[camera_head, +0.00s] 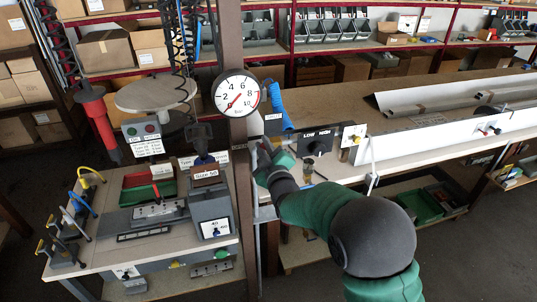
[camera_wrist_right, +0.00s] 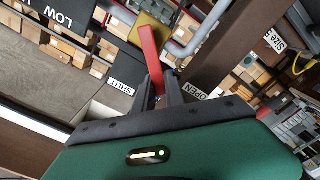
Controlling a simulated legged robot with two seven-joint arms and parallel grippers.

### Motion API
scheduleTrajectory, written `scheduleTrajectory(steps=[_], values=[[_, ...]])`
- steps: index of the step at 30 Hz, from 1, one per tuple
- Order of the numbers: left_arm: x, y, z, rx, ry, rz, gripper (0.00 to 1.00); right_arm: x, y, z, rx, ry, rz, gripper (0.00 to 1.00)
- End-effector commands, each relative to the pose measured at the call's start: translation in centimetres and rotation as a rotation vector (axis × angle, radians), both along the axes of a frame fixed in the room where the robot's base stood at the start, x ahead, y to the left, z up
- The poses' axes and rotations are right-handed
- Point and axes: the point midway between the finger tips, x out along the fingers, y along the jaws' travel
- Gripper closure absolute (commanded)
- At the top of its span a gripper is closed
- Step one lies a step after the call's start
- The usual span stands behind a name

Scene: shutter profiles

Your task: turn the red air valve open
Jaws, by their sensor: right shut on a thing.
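The red air valve lever (camera_wrist_right: 149,58) shows in the right wrist view, running up between my fingers, with a brass-coloured body (camera_wrist_right: 150,30) behind it. A "SHUT" label (camera_wrist_right: 127,85) is left of the lever and an "OPEN" label (camera_wrist_right: 196,94) is right of it. My right gripper (camera_wrist_right: 162,78) is shut on the lever. In the head view my right gripper (camera_head: 264,150) is beside the brown post, below the round pressure gauge (camera_head: 237,93); the valve is hidden there behind it. My left gripper is not in view.
The brown post (camera_head: 231,40) stands close left of my gripper. A panel with a black LOW/HIGH knob (camera_head: 317,147) is just right. A blue coiled hose (camera_head: 278,108) hangs behind. The left bench (camera_head: 95,250) holds clamps and machines.

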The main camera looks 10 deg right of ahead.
Motion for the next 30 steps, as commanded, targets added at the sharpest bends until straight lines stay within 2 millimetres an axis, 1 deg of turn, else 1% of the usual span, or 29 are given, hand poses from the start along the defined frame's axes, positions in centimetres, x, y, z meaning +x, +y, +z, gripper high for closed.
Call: scheduleTrajectory(steps=[1,12,21,30], values=[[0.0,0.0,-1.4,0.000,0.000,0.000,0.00,0.0,0.4,-1.0,-0.043,-0.002,0.004,1.00],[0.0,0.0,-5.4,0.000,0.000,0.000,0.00,-0.1,1.6,-2.9,-0.391,-0.010,0.005,1.00],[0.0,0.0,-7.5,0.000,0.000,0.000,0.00,-0.1,2.0,-4.2,-0.624,-0.016,0.006,1.00],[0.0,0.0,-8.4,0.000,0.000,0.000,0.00,-0.1,2.0,-5.0,-0.751,-0.017,0.007,1.00]])
